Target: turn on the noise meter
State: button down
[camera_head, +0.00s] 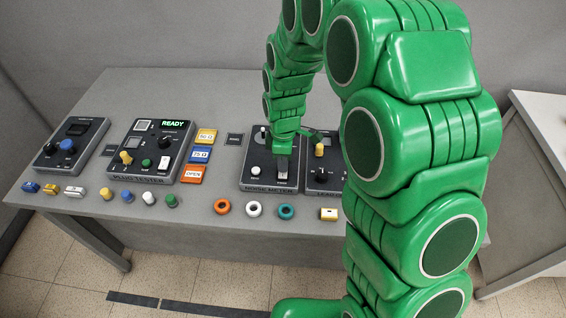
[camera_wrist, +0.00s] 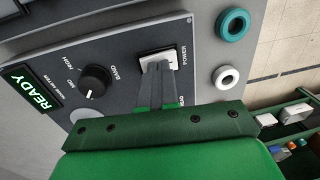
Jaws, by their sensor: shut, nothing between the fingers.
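The noise meter (camera_head: 257,182) is a dark box with a light edge on the table, partly hidden by my arm in the head view. In the wrist view its panel (camera_wrist: 125,62) shows a black BAND knob (camera_wrist: 95,82), a lit green READY display (camera_wrist: 30,92) and a white rocker switch (camera_wrist: 158,56) marked POWER. My gripper (camera_head: 283,158) is shut and empty. In the wrist view its fingertips (camera_wrist: 158,68) are at the POWER switch and cover part of it; I cannot tell whether they touch it.
The plug tester (camera_head: 150,150), with its own lit READY display, and another dark box (camera_head: 70,142) stand left. Another device (camera_head: 325,180) stands close on the right, partly behind my arm. Orange (camera_head: 222,207), white (camera_head: 254,209) and teal (camera_head: 286,211) rings lie along the front edge.

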aim_at(283, 177)
notch_tip(283, 177, up, 14)
jog(key=s, duration=0.2)
jog(key=shift+f, duration=0.15)
dwell(0.4)
jog(key=shift+s, duration=0.1)
jog(key=s+d+r+m, duration=0.7)
jog(key=s+d+m, duration=0.1)
jog(key=s+d, duration=0.4)
jog(key=s+d+m, duration=0.4)
jog(key=s+m, duration=0.1)
jog(key=s, duration=0.2)
jog(key=s+d+m, duration=0.3)
jog(key=s+m, duration=0.2)
jog(key=s, duration=0.3)
jog(key=shift+d+r, duration=0.25)
jog(key=shift+d, duration=0.15)
dwell(0.5)
